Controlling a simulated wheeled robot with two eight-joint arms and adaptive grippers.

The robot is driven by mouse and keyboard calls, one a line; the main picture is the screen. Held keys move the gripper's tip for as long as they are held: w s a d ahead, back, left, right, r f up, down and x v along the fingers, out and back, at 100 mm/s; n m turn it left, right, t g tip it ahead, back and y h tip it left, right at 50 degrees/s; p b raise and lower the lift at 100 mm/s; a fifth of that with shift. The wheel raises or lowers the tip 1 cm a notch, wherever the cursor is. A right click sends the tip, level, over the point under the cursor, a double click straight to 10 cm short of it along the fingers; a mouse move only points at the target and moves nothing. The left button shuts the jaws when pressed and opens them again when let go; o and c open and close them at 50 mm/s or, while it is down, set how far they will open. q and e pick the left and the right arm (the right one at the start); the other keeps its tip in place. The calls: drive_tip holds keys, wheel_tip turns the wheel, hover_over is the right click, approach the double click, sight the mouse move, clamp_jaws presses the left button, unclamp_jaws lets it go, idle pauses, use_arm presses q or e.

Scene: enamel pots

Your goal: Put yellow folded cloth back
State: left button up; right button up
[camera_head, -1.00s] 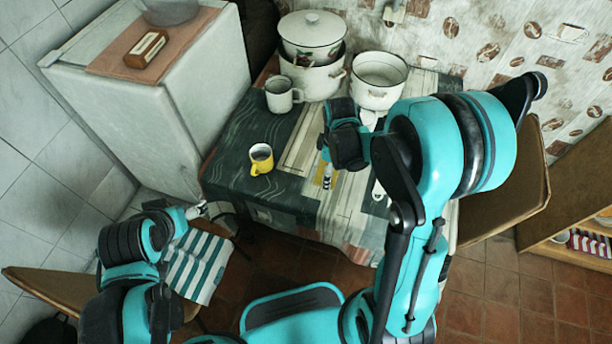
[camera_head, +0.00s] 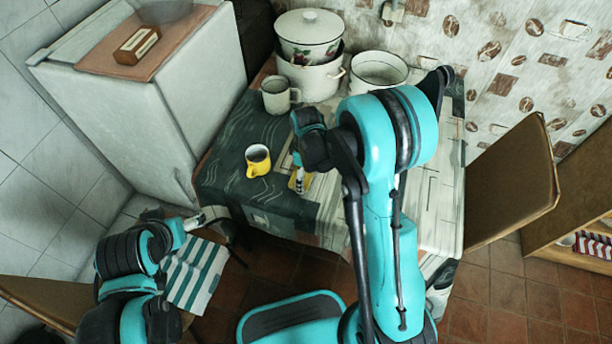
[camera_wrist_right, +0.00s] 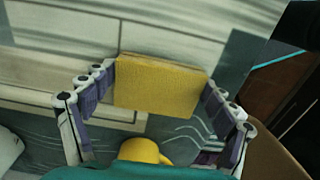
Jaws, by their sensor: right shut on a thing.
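The yellow folded cloth (camera_wrist_right: 160,86) is a flat yellow block between the two fingers of my right gripper (camera_wrist_right: 158,95) in the right wrist view. The fingers are shut on its two sides. In the head view my right gripper (camera_head: 298,175) is over the left part of the table, just right of the yellow mug, and a little of the cloth (camera_head: 306,181) shows beside it. Whether the cloth touches the table is hard to tell. My left gripper (camera_head: 212,215) is low at the left, off the table's front edge; its fingers are too small to read.
A white mug (camera_head: 277,97), stacked pots (camera_head: 312,75) and an open pot (camera_head: 378,72) stand at the back.

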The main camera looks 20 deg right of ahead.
sight(306, 176)
drive_tip(key=shift+f, duration=0.15)
drive_tip(key=o, duration=1.1)
drive_tip(key=shift+c, duration=0.2)
wheel_tip(306, 176, up, 11)
drive_tip(key=p, duration=0.5)
drive_tip(key=s+d+r+m+t, duration=0.1)
drive_tip(key=s+r+m+t, duration=0.6)
drive_tip(key=s+r+m, duration=0.4)
drive_tip(key=shift+s+d+r, duration=0.4)
drive_tip(key=shift+s+r, duration=1.1)
drive_tip(key=shift+s, duration=1.15)
